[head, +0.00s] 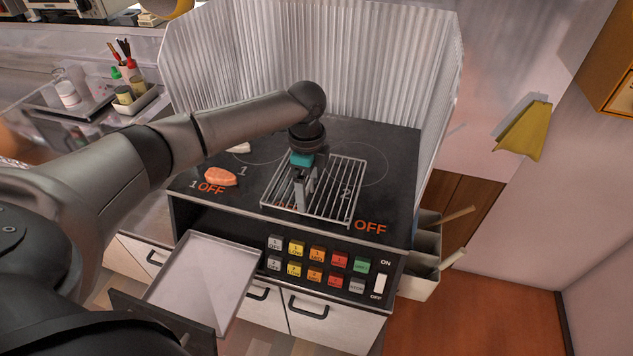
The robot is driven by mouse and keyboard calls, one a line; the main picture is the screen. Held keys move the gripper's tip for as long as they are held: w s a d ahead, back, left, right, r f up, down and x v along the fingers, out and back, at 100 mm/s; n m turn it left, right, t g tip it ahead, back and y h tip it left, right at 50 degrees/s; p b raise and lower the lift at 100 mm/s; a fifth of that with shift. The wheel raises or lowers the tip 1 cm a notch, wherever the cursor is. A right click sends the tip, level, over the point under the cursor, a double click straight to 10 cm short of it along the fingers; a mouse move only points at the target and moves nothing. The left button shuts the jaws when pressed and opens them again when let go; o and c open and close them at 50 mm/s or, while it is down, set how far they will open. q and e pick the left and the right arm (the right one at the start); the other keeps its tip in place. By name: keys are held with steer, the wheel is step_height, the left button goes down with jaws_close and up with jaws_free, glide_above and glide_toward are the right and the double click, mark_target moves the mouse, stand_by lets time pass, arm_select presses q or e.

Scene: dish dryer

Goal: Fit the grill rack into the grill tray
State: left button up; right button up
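The grill rack (340,192), a grid of thin metal bars, appears to lie on the black cooktop, over its right hob ring. The grill tray (200,283), a shallow light-grey rectangular pan, is drawn out of the cooker's front at the lower left, and no rack shows in it. My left gripper (301,197) points down over the left part of the rack. Its fingers reach the bars, but I cannot tell whether they are closed on one. My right gripper is not in view.
A pink piece of food (221,177) and a small white item (239,147) lie on the cooktop. A corrugated metal screen (310,55) surrounds its back and sides. Coloured buttons (317,254) line the front. A caddy (420,275) with wooden-handled tools hangs at the right.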

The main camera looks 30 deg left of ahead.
arm_select(q)
steer(key=shift+r, duration=0.1)
steer(key=c, duration=1.3)
